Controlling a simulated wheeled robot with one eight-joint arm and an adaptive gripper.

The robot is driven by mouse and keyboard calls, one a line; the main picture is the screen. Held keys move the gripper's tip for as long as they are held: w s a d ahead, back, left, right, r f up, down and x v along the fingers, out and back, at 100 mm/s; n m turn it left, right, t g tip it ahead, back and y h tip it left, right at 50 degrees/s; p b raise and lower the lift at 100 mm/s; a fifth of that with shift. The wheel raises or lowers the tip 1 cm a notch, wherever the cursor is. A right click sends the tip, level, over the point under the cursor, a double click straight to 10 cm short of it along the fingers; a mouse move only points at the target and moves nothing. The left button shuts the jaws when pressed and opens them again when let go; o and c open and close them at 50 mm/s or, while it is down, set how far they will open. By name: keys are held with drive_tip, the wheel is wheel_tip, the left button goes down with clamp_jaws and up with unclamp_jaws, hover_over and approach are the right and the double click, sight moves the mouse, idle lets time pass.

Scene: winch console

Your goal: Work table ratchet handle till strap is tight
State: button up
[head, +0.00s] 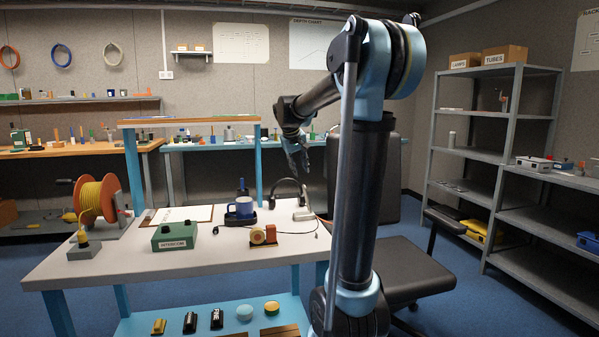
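The white-topped table (190,268) stands in front of me. I cannot clearly pick out a ratchet handle or a strap on it. At its left end is an orange reel (97,198) wound with yellow cable, with a small dark crank knob (64,182) on its left. A yellow line runs down from the reel to a small grey block (84,250). A small orange and tan device (263,236) sits near the table's front right. My gripper (300,164) hangs above the table's back right, apart from the things on it; its fingers are too small and dark to read.

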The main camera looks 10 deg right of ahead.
drive_tip(key=shift+o, duration=0.2)
wheel_tip(320, 180, up, 8)
drive_tip(key=r+g, duration=0.1)
drive_tip(key=g, duration=0.3)
hover_over(304, 186)
drive_tip(key=a, duration=0.3)
drive_tip(key=shift+m+g+y, duration=0.3)
drive_tip(key=shift+m+y, duration=0.1)
drive_tip(key=d+f, duration=0.1)
drive_tip(key=f, duration=0.4)
drive_tip(key=d+f, duration=0.1)
drive_tip(key=f, duration=1)
drive_tip(key=shift+w+d+f, duration=0.15)
drive_tip(key=shift+d+f, duration=0.2)
drive_tip(key=shift+d, duration=0.05)
drive_tip(key=shift+c, duration=0.5)
clamp_jaws()
